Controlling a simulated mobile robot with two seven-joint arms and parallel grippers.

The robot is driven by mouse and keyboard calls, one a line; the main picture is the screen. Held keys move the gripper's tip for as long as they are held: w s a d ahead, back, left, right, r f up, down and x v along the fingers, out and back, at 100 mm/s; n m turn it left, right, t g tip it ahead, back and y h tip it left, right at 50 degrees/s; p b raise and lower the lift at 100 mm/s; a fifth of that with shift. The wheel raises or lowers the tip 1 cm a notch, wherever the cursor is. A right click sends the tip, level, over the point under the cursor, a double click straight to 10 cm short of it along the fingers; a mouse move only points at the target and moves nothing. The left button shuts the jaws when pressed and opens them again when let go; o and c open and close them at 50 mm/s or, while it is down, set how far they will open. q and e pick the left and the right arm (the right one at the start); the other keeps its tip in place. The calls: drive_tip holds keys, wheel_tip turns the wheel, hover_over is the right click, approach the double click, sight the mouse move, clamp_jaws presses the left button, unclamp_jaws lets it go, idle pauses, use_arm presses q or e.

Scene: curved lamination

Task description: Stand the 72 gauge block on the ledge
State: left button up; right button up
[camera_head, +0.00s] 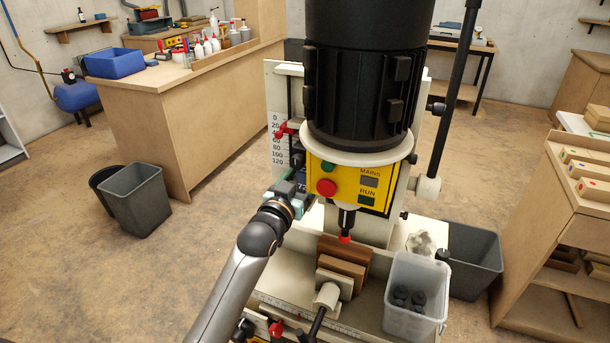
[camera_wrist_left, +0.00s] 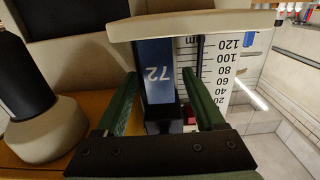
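The 72 gauge block (camera_wrist_left: 157,72) is dark blue with a white "72", which reads sideways in the left wrist view. In the head view its face (camera_head: 302,186) shows only as a small patch beside the yellow control box. My left gripper (camera_wrist_left: 160,82) has one green finger on each side of the block; I cannot tell whether both touch it. In the head view the gripper (camera_head: 292,190) is left of the machine column. A cream plate, seemingly the ledge (camera_wrist_left: 195,23), crosses the top of the wrist view at the block's end; contact is unclear. My right gripper is out of view.
A white scale (camera_head: 278,143) marked 0 to 120 stands behind the gripper. The black motor (camera_head: 360,70) and yellow control box (camera_head: 350,184) are close on its right. A clear bin (camera_head: 416,290) with dark pieces and brown wood boards (camera_head: 343,256) occupy the machine table.

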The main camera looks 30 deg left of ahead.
use_arm(q)
drive_tip(key=shift+s+f, duration=0.1)
drive_tip(key=shift+s, duration=0.4)
drive_tip(key=s, duration=1.1)
drive_tip(key=shift+s+d, duration=0.25)
drive_tip(key=shift+d, duration=0.1)
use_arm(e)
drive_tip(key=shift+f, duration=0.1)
